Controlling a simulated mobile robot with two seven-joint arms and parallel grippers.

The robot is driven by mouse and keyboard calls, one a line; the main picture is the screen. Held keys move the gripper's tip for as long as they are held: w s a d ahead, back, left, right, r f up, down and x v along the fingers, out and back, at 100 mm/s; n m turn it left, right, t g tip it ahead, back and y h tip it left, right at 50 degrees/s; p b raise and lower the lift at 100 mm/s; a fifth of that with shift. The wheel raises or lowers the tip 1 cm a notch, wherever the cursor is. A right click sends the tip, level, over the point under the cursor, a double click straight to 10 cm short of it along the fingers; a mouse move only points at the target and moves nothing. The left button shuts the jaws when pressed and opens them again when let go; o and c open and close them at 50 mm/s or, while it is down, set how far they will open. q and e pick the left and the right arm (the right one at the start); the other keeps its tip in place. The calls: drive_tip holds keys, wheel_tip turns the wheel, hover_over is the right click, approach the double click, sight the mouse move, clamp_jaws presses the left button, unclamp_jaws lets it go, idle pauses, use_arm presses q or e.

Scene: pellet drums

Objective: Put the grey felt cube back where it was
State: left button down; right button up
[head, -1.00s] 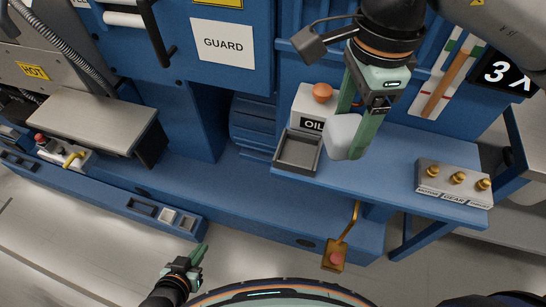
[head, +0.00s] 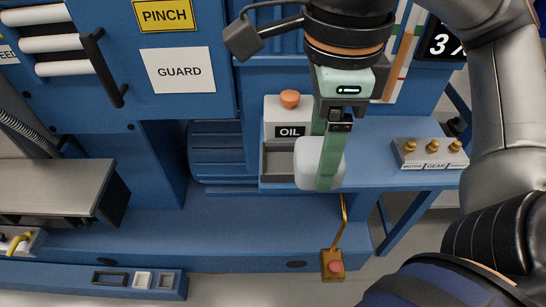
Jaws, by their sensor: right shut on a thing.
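The grey felt cube (head: 307,165) is pale, with rounded edges. My right gripper (head: 325,170) points down, its green fingers shut on the cube, and the near finger covers part of it. The cube overlaps the right part of a small dark grey open tray (head: 277,163) on the blue shelf. I cannot tell whether it is above the tray or in front of it. The cube hides much of the tray; the part that shows looks empty. My left gripper is not in view.
A white OIL box (head: 287,113) with an orange knob stands behind the tray. A metal block with brass knobs (head: 432,152) sits at the shelf's right end. The blue shelf (head: 370,160) is clear between. A red-button pedal box (head: 333,265) hangs below.

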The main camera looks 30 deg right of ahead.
drive_tip(key=w+d+f, duration=0.1)
drive_tip(key=w+f, duration=0.1)
drive_tip(key=w, duration=0.1)
drive_tip(key=w+d+f, duration=0.1)
drive_tip(key=w+f, duration=0.2)
drive_tip(key=w, duration=0.1)
drive_tip(key=w+d+f, duration=0.1)
drive_tip(key=w+f, duration=0.2)
drive_tip(key=w, duration=0.1)
drive_tip(key=shift+w+d+f, duration=0.1)
drive_tip(key=shift+w+f, duration=0.45)
drive_tip(key=shift+f, duration=0.05)
wheel_tip(320, 180, down, 3)
drive_tip(key=shift+w+d+r+b, duration=0.1)
drive_tip(key=shift+r+b, duration=0.05)
drive_tip(key=shift+b, duration=0.15)
drive_tip(key=shift+f, duration=0.3)
